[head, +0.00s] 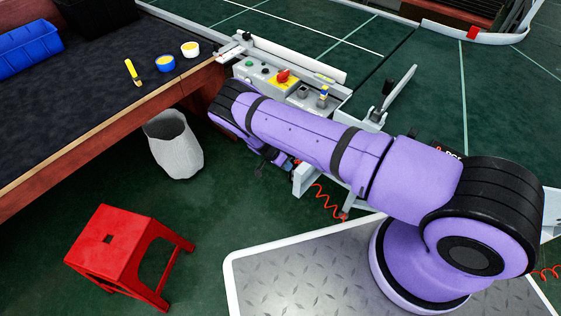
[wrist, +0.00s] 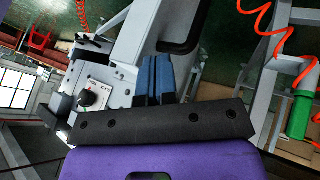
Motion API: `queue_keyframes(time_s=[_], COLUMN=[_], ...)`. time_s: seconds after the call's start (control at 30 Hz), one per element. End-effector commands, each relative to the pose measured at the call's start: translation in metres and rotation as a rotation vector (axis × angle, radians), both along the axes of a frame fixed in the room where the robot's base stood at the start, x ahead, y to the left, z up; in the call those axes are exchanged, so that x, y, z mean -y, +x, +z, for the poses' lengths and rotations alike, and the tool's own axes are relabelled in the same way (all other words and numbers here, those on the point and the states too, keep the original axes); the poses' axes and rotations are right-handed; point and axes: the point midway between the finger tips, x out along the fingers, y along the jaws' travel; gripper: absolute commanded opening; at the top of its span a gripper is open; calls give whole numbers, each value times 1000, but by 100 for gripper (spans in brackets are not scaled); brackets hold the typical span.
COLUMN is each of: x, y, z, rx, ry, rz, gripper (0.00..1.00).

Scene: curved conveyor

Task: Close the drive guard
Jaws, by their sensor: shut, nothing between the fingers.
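A thin light-grey panel (head: 401,92) stands tilted up beside the conveyor in the head view, with a black upright handle (head: 387,88) by it. It looks like the drive guard, raised, but I cannot be sure. My gripper (wrist: 157,66) shows in the wrist view as two blue fingers, shut together and empty. They point at a grey metal frame (wrist: 122,48), below and left of a rounded black handle-like part (wrist: 181,38). I cannot tell whether they touch anything.
A grey control box (head: 291,86) with a red knob stands behind my arm. A dark workbench (head: 90,92) is at the left, a white bin (head: 174,148) beside it. A red stool (head: 118,246) stands front left. A red coiled hose (wrist: 284,42) hangs near my gripper.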

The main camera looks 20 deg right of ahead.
Motion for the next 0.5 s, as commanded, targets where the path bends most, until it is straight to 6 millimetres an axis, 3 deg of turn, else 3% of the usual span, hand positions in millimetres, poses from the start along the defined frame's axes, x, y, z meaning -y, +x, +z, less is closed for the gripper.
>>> queue_keyframes(time_s=[0.5], x=[7], y=[-10], z=[0], rx=[1], ry=[1], rz=[0], gripper=[0])
